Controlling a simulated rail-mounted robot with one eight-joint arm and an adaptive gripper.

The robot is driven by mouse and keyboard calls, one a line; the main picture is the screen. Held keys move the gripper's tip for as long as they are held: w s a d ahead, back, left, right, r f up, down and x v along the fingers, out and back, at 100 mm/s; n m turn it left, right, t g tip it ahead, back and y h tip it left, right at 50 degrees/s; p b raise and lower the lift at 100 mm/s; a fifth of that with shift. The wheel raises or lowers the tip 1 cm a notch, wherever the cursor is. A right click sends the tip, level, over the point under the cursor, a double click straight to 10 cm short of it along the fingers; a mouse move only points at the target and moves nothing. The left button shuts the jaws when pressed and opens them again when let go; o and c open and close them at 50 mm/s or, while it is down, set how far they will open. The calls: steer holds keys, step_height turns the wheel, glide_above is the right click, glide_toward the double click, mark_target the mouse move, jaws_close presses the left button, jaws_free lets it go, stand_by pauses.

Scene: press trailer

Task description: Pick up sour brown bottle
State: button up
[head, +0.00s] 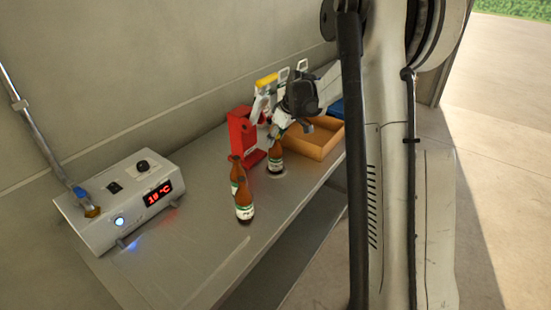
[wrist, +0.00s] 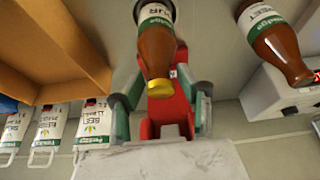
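The brown bottle with a white-and-green label (wrist: 155,45), part of which looks like "OUR", hangs neck-down in the wrist view, its yellow cap between my fingers. In the head view this seems to be the brown bottle (head: 276,160) upright on the table under my gripper (head: 268,122). In the wrist view my gripper (wrist: 163,103) has its green-tipped fingers apart on either side of the neck, with gaps showing. The bottle's lower part is cut off in the wrist view.
Two more brown bottles (head: 244,205) stand nearby; one bottle (wrist: 272,42) shows at the wrist view's right. A red holder (head: 241,138) stands behind. An orange-brown open box (head: 318,140) is at right. A white heater box (head: 120,200) reads 18 °C. The front-left tabletop (head: 185,255) is clear.

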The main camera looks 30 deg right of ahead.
jaws_close()
steer(key=shift+r, duration=0.1)
